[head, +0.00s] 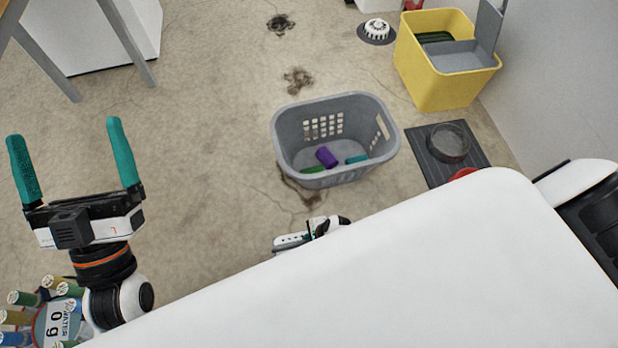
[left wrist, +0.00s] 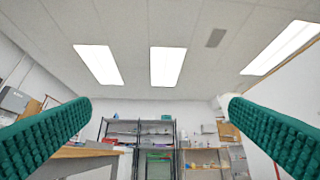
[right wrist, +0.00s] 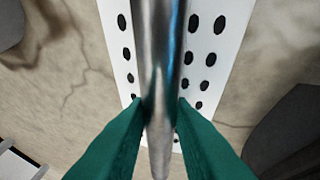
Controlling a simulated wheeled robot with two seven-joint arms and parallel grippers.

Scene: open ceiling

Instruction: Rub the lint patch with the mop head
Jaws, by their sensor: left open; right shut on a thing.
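My right gripper (right wrist: 162,112) is shut on a metal pole (right wrist: 160,45) that runs down the middle of the right wrist view. A white plate with black oval holes (right wrist: 112,12) lies beyond the pole; I cannot tell if it is the mop head. Dark patches lie on the floor: a blackish one (head: 280,24) at the back, a brown one (head: 298,79) nearer; which is lint is unclear. My left gripper (head: 66,150) is open and empty.
A grey basket (head: 286,135) with several coloured items stands mid-floor. A yellow bin (head: 440,88), a dark mat (head: 433,166) with a round dish and a white domed object (head: 377,29) are at right. Several capped tubes (head: 22,298) are at lower left. The left-centre floor is clear.

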